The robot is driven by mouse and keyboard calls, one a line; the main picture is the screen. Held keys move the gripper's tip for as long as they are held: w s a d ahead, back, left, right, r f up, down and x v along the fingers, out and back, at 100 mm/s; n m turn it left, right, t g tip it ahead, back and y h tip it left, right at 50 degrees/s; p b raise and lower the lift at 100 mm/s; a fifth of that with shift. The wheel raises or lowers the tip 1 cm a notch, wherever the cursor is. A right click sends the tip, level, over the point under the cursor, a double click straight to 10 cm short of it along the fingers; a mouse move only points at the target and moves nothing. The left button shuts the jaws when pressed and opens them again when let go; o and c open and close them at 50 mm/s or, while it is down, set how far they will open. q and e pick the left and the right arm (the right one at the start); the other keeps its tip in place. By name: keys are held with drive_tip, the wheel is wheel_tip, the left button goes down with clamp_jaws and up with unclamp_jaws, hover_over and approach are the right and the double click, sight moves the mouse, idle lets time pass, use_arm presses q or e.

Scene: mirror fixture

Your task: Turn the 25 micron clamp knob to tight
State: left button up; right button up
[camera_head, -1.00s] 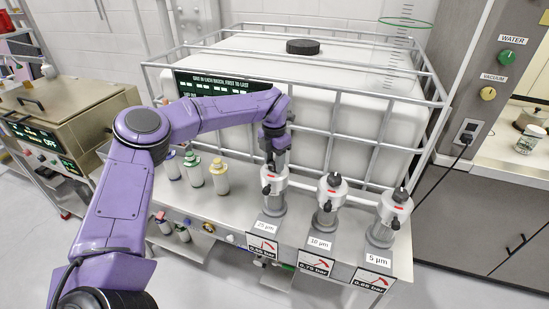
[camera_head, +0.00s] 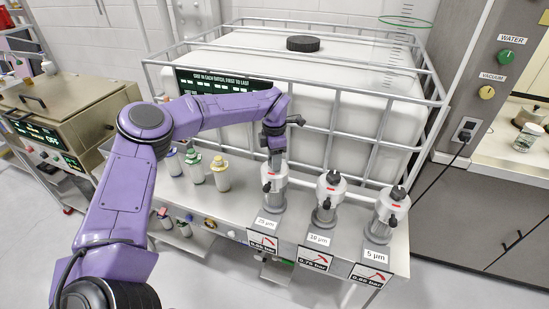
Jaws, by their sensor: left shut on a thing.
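The 25 micron filter housing (camera_head: 272,196) stands upright on the steel bench, leftmost of three alike, behind its "25 µm" label (camera_head: 267,222). Its clamp knob on top is hidden by my left gripper (camera_head: 275,160), which points straight down on it. My left gripper is shut on the knob. A small dark handle sticks out at the housing's front. The 10 µm housing (camera_head: 326,202) and the 5 µm housing (camera_head: 387,217) stand to the right, their dark top knobs uncovered. My right gripper is not in view.
A white caged tank (camera_head: 300,70) stands close behind the housings. Several capped bottles (camera_head: 220,177) stand to the left on the bench (camera_head: 240,210). Pressure gauge signs (camera_head: 316,260) hang along the front edge. Free floor lies at the lower right.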

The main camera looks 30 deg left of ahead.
use_arm(q)
drive_tip(key=shift+w+r, duration=0.1)
drive_tip(key=o, duration=1.1)
drive_tip(key=shift+c, duration=0.2)
drive_tip(key=shift+r, duration=0.2)
wheel_tip(320, 180, up, 10)
drive_tip(key=b, duration=0.2)
